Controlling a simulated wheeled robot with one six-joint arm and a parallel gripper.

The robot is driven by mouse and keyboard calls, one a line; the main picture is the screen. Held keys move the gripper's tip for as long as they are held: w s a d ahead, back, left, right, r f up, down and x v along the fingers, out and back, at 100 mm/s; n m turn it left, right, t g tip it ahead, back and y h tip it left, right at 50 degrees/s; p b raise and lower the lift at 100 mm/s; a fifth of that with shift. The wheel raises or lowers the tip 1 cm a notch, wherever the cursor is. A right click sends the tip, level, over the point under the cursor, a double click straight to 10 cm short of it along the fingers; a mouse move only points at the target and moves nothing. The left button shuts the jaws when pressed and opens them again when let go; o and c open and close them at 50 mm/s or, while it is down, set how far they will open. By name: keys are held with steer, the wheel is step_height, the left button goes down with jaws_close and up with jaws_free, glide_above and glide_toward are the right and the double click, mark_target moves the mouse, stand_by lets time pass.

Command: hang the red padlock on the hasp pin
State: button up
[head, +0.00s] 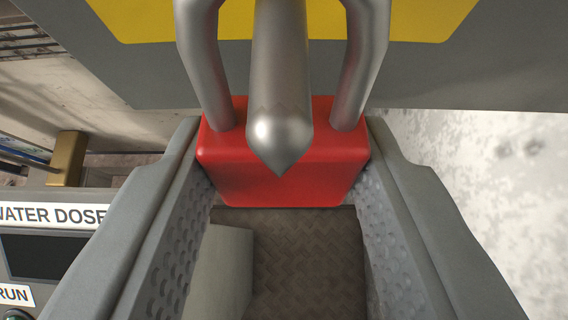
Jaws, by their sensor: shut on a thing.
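The red padlock (240,178) is between the two grey fingers of my gripper (283,158), which is shut on the sides of its body. Its steel shackle legs (207,70) rise from the body and leave the frame at the top, so the shackle's bend is hidden. The metal hasp pin (281,75) comes down from the top edge between the two legs, with gaps on both sides. Its conical tip overlaps the front of the red body in the picture. I cannot tell whether the pin touches the padlock or how deep it sits in the shackle.
A grey panel with a yellow area (150,20) lies behind the padlock. At lower left is a control panel (50,235) with "WATER DOSE" and "RUN" labels, a dark display and a brown post (68,158) behind it. Dark tread-patterned floor (300,265) shows between the fingers.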

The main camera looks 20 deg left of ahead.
steer(key=o, duration=1.1)
